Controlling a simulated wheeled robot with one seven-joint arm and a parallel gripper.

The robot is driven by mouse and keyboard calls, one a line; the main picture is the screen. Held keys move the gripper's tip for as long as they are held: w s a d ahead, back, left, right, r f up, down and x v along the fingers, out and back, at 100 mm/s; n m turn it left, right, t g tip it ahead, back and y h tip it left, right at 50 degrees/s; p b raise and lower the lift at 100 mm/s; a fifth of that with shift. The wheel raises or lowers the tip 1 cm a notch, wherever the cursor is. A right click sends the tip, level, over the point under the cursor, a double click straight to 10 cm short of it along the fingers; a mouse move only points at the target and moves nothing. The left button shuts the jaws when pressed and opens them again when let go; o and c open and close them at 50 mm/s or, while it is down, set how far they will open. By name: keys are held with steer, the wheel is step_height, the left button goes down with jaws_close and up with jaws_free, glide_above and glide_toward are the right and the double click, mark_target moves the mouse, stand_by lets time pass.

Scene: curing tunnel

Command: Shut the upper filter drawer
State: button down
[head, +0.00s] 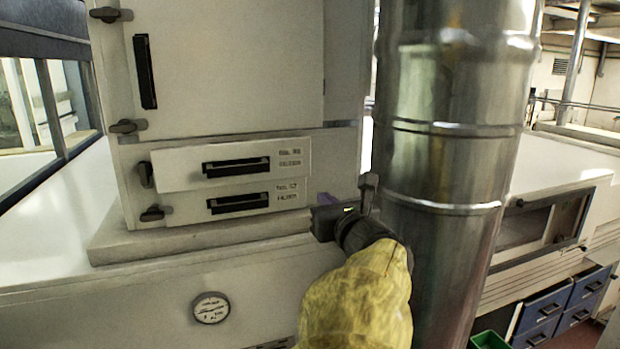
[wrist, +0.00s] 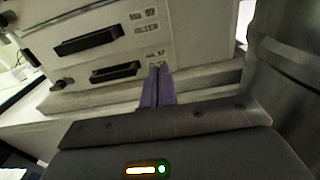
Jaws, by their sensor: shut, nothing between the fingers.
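The upper filter drawer (head: 232,163) is in the head view on the white cabinet, with a black recessed handle. Its front stands out from the cabinet face, past the lower drawer (head: 240,202) beneath it. In the wrist view the upper drawer (wrist: 128,30) and the lower drawer (wrist: 110,72) show at upper left and middle. My gripper (head: 318,205) is right of the drawers, at about the lower drawer's height. Its purple fingers (wrist: 157,88) are shut and empty, and point toward the lower drawer's right end. I cannot tell whether they touch it.
A thick metal duct (head: 445,130) stands just right of my gripper, close to my arm. Black latches (head: 152,213) line the cabinet's left edge. The cabinet rests on a ledge (head: 180,241). A round gauge (head: 210,308) is on the panel below.

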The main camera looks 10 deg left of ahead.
steer(key=shift+w, duration=0.1)
steer(key=p, duration=0.7)
glide_toward(300, 174)
steer(key=x, duration=0.6)
steer(key=shift+w+a+r, duration=0.1)
steer(key=shift+a+r, duration=0.05)
steer(key=shift+r, duration=0.05)
steer(key=shift+w+a+f, duration=0.1)
steer(key=shift+w+f, duration=0.05)
steer(key=shift+w, duration=0.15)
steer(key=shift+s, duration=0.1)
